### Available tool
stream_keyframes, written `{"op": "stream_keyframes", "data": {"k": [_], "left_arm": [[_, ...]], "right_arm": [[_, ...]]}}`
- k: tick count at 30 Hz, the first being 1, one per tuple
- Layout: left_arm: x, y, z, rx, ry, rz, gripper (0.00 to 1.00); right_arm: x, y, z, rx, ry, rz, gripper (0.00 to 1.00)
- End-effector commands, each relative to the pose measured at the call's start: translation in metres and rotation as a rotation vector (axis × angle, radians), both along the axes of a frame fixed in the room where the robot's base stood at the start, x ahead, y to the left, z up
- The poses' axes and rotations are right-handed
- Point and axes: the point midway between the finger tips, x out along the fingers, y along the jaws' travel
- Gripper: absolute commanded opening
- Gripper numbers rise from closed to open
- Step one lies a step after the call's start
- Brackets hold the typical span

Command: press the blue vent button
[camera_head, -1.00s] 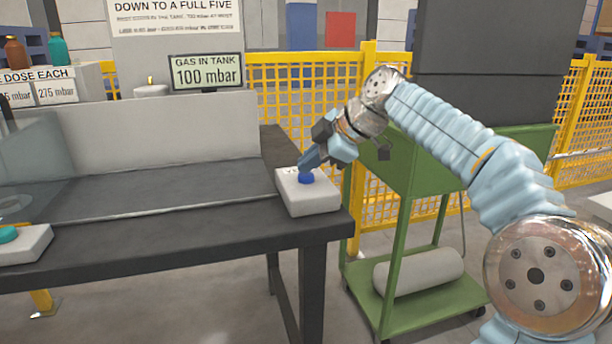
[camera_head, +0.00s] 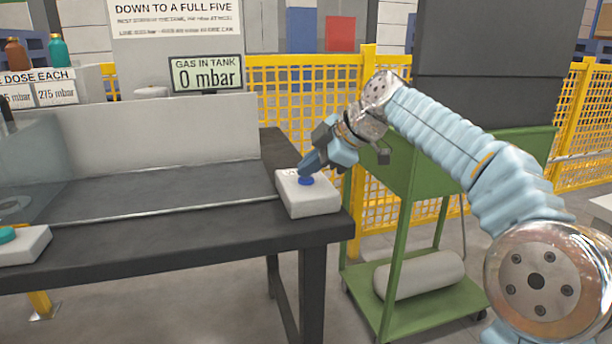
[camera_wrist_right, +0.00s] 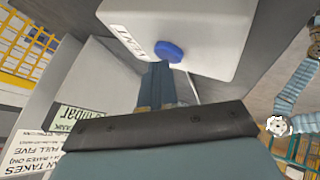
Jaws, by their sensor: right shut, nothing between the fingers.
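The blue vent button (camera_head: 306,181) sits on top of a white box (camera_head: 318,203) at the right front corner of the dark table. My right gripper (camera_head: 304,172) is shut and empty, with its fingertips at the button, seeming to touch it. In the right wrist view the button (camera_wrist_right: 168,51) shows on the white box (camera_wrist_right: 215,30) beside dark lettering, and the shut fingers (camera_wrist_right: 160,68) end right at its edge. The gas display (camera_head: 207,74) reads 0 mbar. My left gripper is not in view.
A teal button (camera_head: 8,235) on another white box (camera_head: 30,246) is at the left table edge. A green cart (camera_head: 410,195) with a grey cylinder (camera_head: 420,274) stands right of the table. A yellow mesh fence (camera_head: 285,90) runs behind. The table's middle (camera_head: 160,188) is mostly clear.

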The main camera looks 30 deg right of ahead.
Motion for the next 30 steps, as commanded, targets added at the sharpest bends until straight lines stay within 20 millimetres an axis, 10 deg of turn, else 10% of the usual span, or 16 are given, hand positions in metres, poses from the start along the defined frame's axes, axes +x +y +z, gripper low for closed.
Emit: {"op": "stream_keyframes", "data": {"k": [30], "left_arm": [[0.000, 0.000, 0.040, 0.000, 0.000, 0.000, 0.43]], "right_arm": [[0.000, 0.000, 0.046, -0.001, 0.000, 0.001, 0.00]]}}
